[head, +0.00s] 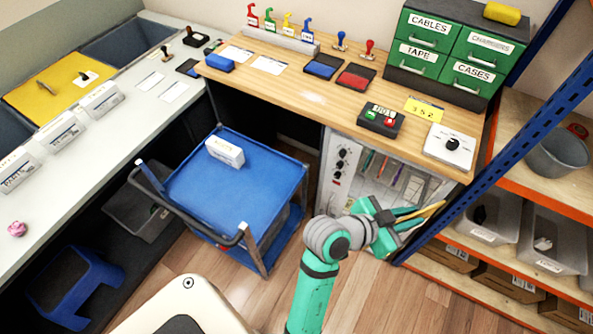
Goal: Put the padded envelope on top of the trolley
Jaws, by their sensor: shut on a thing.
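The blue trolley (262,180) stands left of centre, with a small white labelled box (225,151) near the back of its top. My gripper (402,219) is to the right of the trolley, in front of the bench's lower panel. It is shut on a thin tan-yellow thing (428,213), seen nearly edge-on, which looks like the padded envelope. Part of it is hidden by the gripper. The gripper and the held thing are apart from the trolley.
A wooden bench (310,88) with stamps, ink pads and green drawers (447,50) runs behind. A blue-and-orange shelf rack (520,130) with bins is at right. A grey counter (60,180) is at left. The trolley's dark handle (190,225) faces front left. Most of its top is bare.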

